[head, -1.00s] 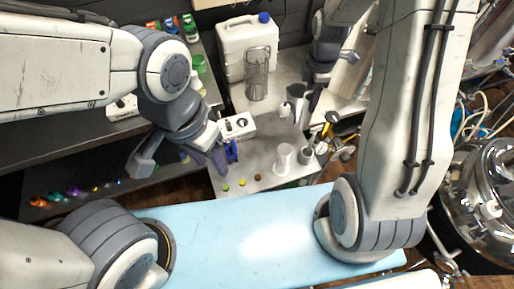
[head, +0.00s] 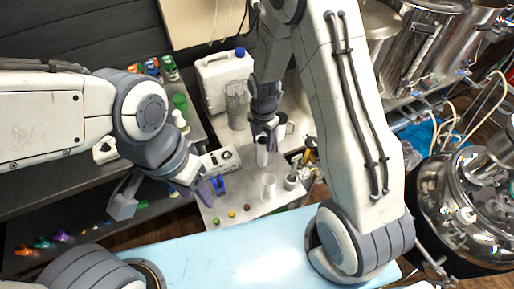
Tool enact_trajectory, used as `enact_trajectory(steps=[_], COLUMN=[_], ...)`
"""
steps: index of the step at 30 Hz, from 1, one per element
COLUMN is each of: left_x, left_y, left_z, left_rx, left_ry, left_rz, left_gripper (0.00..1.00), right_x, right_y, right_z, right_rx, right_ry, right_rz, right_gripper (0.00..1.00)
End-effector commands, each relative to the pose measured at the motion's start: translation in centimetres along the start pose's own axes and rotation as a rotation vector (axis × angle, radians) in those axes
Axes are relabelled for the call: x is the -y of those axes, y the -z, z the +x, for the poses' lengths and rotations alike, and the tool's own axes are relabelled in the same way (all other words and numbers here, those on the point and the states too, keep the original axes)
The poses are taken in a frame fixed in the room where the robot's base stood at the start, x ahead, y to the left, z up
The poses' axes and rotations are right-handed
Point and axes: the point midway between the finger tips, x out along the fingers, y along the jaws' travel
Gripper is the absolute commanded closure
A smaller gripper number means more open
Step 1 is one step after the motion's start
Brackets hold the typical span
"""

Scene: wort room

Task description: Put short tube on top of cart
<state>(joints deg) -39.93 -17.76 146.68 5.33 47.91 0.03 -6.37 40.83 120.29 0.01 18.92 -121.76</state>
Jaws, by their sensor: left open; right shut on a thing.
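My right gripper (head: 264,131) is shut on a short pale grey tube (head: 262,154), held upright. The steel-grey surface below, which appears to be the cart top (head: 232,206), carries several small items. The tube overlaps the far part of this surface in the picture; I cannot tell whether it touches. My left gripper (head: 163,198) is open and empty, to the left of the cart top, over the dark shelf.
A whitish cylinder (head: 268,185), blue clips (head: 218,185), a white device (head: 220,160) and small coloured caps occupy the cart top. A white jug (head: 224,80) and clear cylinder (head: 237,105) stand behind.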

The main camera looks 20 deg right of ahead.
Motion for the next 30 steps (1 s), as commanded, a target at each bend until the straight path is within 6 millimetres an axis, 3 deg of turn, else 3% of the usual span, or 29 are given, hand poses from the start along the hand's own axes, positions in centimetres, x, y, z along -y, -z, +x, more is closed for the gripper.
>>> enact_trajectory(steps=[4,15,28,29,30], left_x=[0.0,-0.2,-0.1,-0.1,-0.1], left_y=[0.0,0.1,0.1,0.1,0.1], left_z=[-0.6,-2.2,-1.7,-1.8,-1.9], left_rx=[0.0,0.0,0.0,0.0,0.0], left_ry=[0.0,0.0,0.0,0.0,0.0], left_rz=[0.001,0.004,0.003,0.003,0.003], left_gripper=[0.5,0.5,0.5,0.5,0.5], right_x=[-0.7,-0.8,-0.8,-0.8,-0.8], right_y=[1.1,1.2,1.1,1.1,1.1], right_z=[0.7,4.5,5.4,5.2,5.2], right_rx=[0.0,0.0,0.001,0.001,0.001], right_ry=[0.0,0.001,-0.001,-0.001,-0.001], right_rz=[-0.001,0.002,0.002,0.002,0.002], right_gripper=[1.0,1.0,1.0,0.35,0.2])
